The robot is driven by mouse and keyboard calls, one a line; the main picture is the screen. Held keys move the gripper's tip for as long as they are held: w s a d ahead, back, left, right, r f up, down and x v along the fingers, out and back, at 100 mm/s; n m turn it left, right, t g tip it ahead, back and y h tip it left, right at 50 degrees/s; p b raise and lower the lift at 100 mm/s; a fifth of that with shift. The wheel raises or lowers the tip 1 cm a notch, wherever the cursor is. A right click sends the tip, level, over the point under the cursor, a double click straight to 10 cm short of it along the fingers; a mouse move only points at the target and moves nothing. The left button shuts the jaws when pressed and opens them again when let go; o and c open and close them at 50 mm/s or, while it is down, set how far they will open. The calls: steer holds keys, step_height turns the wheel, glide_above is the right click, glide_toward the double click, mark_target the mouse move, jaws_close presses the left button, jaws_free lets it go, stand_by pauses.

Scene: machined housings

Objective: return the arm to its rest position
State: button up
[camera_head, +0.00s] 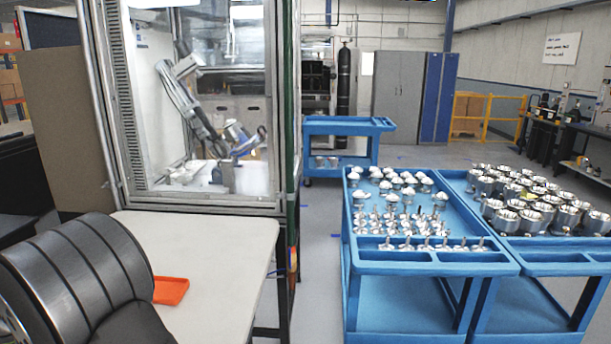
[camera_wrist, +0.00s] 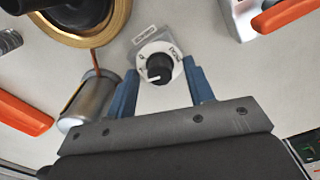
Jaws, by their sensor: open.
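My gripper (camera_wrist: 160,66) shows in the wrist view as two blue fingers on a dark grey bracket. The fingers are spread apart with nothing held between them. Beyond and between the fingertips is a black knob (camera_wrist: 159,68) on a round white dial plate, set on a pale grey surface. I cannot tell how far the fingertips are from it, but no finger visibly grips it. I cannot make out my gripper for certain in the head view.
In the wrist view, a metal cylinder (camera_wrist: 88,100), a brass-rimmed round part (camera_wrist: 112,30) and orange handles (camera_wrist: 24,114) surround the fingers. In the head view, a white table (camera_head: 222,262) holds an orange tray (camera_head: 170,290). Blue carts (camera_head: 432,268) carry metal parts at right.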

step_height(320, 180, up, 17)
step_height(320, 180, down, 17)
steer(key=m, duration=0.4)
steer(key=shift+m, duration=0.3)
steer(key=m, duration=0.4)
steer(key=shift+r+m, duration=0.3)
steer(key=shift+r, duration=0.05)
step_height(320, 180, up, 6)
steer(key=shift+r, duration=0.25)
